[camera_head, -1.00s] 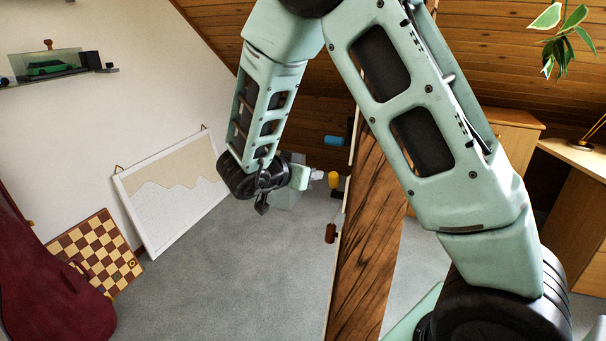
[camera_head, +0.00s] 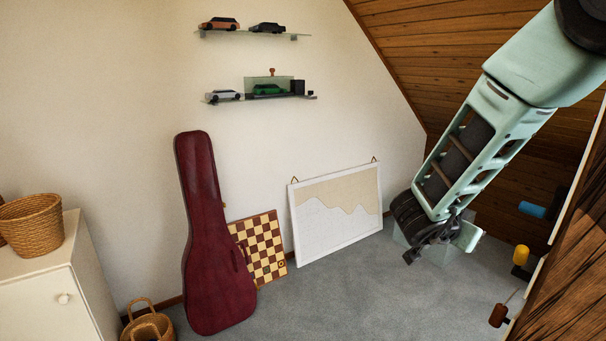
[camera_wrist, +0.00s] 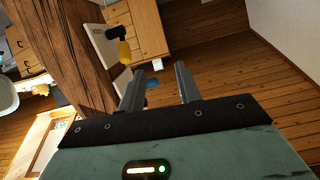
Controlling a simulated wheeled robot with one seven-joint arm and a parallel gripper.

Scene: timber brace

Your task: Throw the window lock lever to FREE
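The timber post (camera_head: 572,285) stands at the right edge of the head view, with blue (camera_head: 532,210), yellow (camera_head: 520,255) and brown (camera_head: 498,315) handles along its side. In the wrist view, a yellow-ended black lever (camera_wrist: 124,52) sits on a pale plate on the timber (camera_wrist: 75,50). My gripper (camera_wrist: 159,68) is open and empty, to the right of and apart from the yellow end. A blue handle end (camera_wrist: 152,84) shows beyond, between the fingers.
A red instrument case (camera_head: 212,235), a chessboard (camera_head: 262,250) and a framed board (camera_head: 338,215) lean on the left wall. A white cabinet (camera_head: 45,300) with a basket (camera_head: 32,225) stands at the far left. Grey carpet (camera_head: 370,295) is clear in the middle.

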